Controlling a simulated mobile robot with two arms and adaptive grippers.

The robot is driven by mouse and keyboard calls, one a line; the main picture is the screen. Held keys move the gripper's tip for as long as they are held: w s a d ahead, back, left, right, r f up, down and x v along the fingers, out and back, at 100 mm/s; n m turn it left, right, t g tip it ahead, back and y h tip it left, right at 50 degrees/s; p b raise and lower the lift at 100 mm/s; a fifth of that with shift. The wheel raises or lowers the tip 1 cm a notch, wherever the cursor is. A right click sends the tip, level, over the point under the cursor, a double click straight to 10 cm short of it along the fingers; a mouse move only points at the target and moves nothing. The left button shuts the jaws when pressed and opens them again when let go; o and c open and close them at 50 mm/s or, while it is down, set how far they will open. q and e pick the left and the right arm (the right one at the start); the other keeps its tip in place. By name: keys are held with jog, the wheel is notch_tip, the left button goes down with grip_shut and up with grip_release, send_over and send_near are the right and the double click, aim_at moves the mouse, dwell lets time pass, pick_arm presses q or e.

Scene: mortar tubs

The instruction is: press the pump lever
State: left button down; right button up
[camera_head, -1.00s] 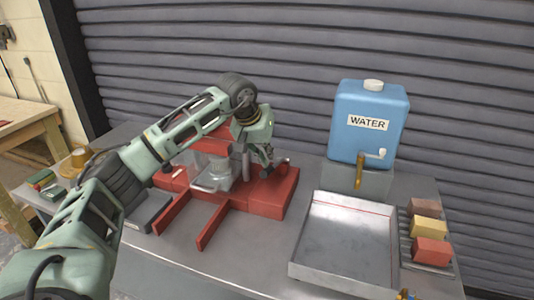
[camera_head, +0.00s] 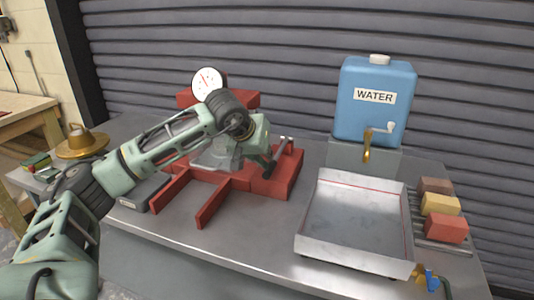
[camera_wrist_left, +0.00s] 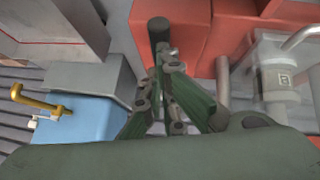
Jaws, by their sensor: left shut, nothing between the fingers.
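The red press-like pump unit (camera_head: 272,184) stands on the grey bench, with a round white dial (camera_head: 208,83) above it. A thin grey rod, apparently the pump lever (camera_head: 281,149), rises at its right side, partly behind my gripper. My left gripper (camera_head: 268,167) is shut and empty, pointing down close beside this rod. In the left wrist view, the closed fingers (camera_wrist_left: 170,72) are just below a dark cylindrical grip (camera_wrist_left: 158,32), over the red base. I cannot tell whether they touch it. My right gripper is not in view.
A blue water tank (camera_head: 375,103) with a crank tap stands at the back right. A shallow metal tray (camera_head: 350,258) lies in front of it. Coloured blocks (camera_head: 440,204) sit on a rack at the right. A brass bell-like object (camera_head: 83,145) is at the left.

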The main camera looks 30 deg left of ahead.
pick_arm(q)
jog(key=shift+s+f, duration=0.15)
jog(key=shift+f, duration=0.35)
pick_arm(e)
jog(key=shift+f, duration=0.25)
pick_arm(q)
jog(key=shift+d, duration=0.1)
jog(key=p+v, duration=0.1)
jog(key=v, duration=1.2)
jog(key=shift+a+r, duration=0.3)
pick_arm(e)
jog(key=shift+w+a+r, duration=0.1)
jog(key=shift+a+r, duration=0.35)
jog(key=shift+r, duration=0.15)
